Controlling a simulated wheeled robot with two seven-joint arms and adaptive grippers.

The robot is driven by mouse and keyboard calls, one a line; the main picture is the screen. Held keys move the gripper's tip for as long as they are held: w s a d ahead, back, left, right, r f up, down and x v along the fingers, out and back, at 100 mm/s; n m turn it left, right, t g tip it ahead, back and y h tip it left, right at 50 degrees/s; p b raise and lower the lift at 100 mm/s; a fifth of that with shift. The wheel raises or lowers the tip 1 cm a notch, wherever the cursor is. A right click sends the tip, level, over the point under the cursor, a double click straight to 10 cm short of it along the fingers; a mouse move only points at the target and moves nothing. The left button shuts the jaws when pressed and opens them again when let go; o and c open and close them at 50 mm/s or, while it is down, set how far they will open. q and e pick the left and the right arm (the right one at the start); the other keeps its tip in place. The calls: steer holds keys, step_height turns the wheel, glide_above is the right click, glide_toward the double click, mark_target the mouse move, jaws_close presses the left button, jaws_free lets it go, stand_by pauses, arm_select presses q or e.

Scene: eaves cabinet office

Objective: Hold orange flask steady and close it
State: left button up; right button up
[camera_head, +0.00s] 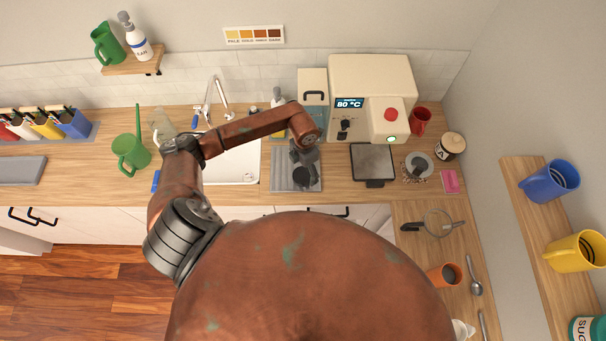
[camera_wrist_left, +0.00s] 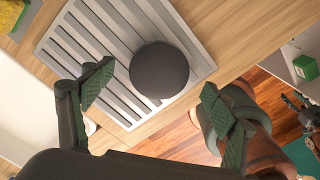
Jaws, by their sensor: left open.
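My left gripper (camera_head: 304,156) is open over the grey ribbed rack (camera_head: 281,158) beside the sink. A dark round object (camera_head: 301,178) sits on the rack under it. In the left wrist view this dark disc (camera_wrist_left: 159,68) lies beyond the two spread fingers, not gripped; what is beneath it is hidden. Dark jointed parts (camera_wrist_left: 298,108) at the right edge of that view may be my right gripper; their state is unclear.
The sink (camera_head: 238,166) is left of the rack; the coffee machine (camera_head: 371,95) stands behind. A black-topped scale (camera_head: 373,161) is right of the rack. A sieve (camera_head: 437,223) and spoon (camera_head: 475,276) lie near the orange vessel. My copper-coloured body hides the lower middle.

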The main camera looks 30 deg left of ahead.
mark_target(303, 176)
arm_select(q)
steer(key=shift+f, duration=1.4)
steer(key=c, duration=0.9)
